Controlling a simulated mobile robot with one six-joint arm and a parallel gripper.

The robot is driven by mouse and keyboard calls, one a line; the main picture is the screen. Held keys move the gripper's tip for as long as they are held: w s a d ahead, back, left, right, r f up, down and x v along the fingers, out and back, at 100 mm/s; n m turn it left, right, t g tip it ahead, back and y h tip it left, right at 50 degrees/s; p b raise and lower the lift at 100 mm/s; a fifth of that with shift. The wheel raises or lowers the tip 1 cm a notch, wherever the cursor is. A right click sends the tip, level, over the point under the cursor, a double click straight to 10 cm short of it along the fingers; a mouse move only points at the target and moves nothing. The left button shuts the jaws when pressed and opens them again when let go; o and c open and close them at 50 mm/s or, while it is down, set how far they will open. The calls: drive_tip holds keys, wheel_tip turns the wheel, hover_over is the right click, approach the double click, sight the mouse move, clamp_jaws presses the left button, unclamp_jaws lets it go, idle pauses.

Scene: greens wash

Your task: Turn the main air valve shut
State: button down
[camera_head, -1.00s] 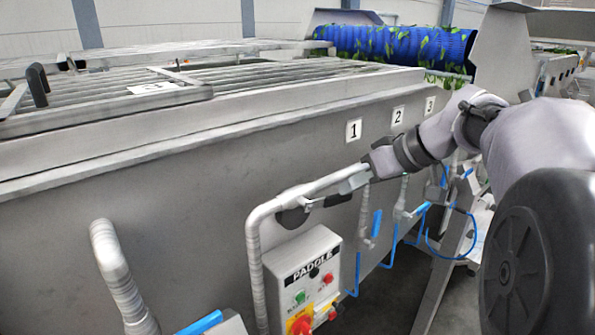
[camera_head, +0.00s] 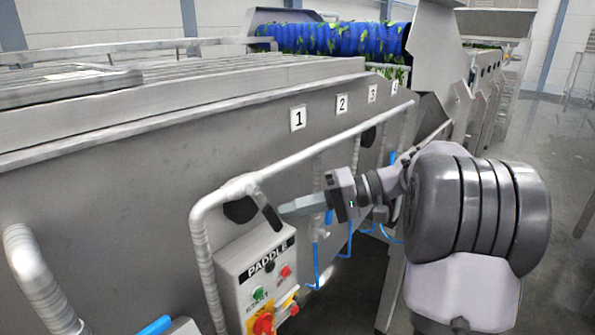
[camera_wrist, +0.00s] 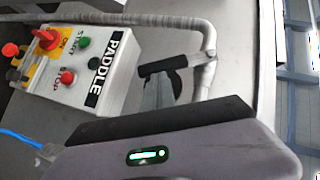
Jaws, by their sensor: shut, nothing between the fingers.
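The air valve shows as a black lever (camera_head: 268,214) on the bend of the pale pipe, just above the PADDLE control box. The lever now points down and to the right, across the run of the pipe. It also shows in the wrist view as a black bar (camera_wrist: 163,66) with a dark round part behind it. My gripper (camera_head: 284,211) is shut and empty, with its tips close to the right side of the lever. In the wrist view the finger tips (camera_wrist: 158,88) lie at the lever; I cannot tell whether they touch it.
The PADDLE box (camera_head: 232,270) has a red knob and several buttons just below the valve. The pipe (camera_head: 300,157) runs along the tank wall (camera_head: 120,200). Blue hoses (camera_head: 314,262) hang to the right. Open floor (camera_head: 555,150) lies at the far right.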

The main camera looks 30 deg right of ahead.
sight(283, 227)
drive_tip(key=a+f+m+y+b, duration=0.2)
drive_tip(key=b, duration=0.1)
drive_tip(key=shift+s+f+y+b, duration=0.2)
drive_tip(key=shift+s+y+b, duration=0.1)
drive_tip(key=shift+s+y, duration=0.1)
drive_tip(key=shift+s+a+f+b, duration=0.1)
drive_tip(key=shift+s+a+b, duration=0.05)
drive_tip(key=shift+a+b, duration=0.45)
